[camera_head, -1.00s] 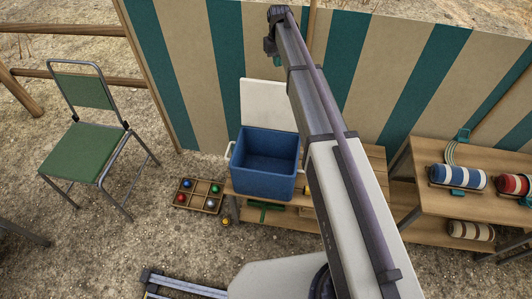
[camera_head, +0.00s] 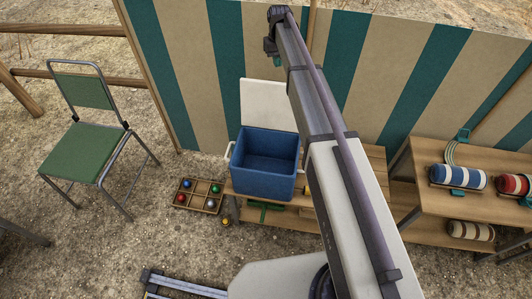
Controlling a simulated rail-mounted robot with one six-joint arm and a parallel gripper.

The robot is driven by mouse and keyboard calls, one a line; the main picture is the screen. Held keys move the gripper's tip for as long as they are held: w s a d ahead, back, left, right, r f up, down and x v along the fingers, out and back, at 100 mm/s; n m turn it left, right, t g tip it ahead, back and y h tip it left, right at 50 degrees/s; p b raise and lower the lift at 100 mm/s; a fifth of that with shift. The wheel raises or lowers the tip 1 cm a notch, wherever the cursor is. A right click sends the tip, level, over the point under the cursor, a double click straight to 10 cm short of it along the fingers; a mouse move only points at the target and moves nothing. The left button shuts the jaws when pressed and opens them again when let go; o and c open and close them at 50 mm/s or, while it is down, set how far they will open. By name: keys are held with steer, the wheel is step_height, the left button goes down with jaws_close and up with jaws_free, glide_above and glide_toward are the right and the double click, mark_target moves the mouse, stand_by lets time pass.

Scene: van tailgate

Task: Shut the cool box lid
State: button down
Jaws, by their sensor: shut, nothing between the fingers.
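The blue cool box (camera_head: 265,165) stands on a low wooden bench left of my arm. Its white lid (camera_head: 268,104) is open, standing nearly upright at the back edge. The inside of the box shows and looks empty. My gripper (camera_head: 277,60) hangs at the far end of my arm, above and behind the lid in the picture, apart from it. It is small and partly hidden by my arm, and it is shut with nothing in it. My arm covers the area just right of the lid and box.
A striped teal and beige windbreak stands behind the box. A sectioned tray (camera_head: 199,197) with coloured balls lies on the ground at left. A green folding chair (camera_head: 87,143) stands farther left. A wooden shelf unit (camera_head: 437,204) with striped rolls stands at right.

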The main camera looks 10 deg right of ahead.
steer(key=shift+f, duration=0.1)
step_height(320, 180, down, 7)
steer(key=b, duration=0.7)
steer(key=shift+f, duration=0.15)
stand_by(0.3)
steer(key=s+a, duration=0.2)
steer(key=s, duration=0.5)
steer(key=s+a, duration=0.2)
steer(key=s, duration=0.5)
steer(key=shift+a, duration=0.4)
stand_by(0.9)
steer(key=shift+s, duration=0.1)
step_height(320, 180, up, 9)
steer(key=w+p, duration=0.1)
steer(key=p, duration=0.7)
steer(key=shift+d, duration=0.15)
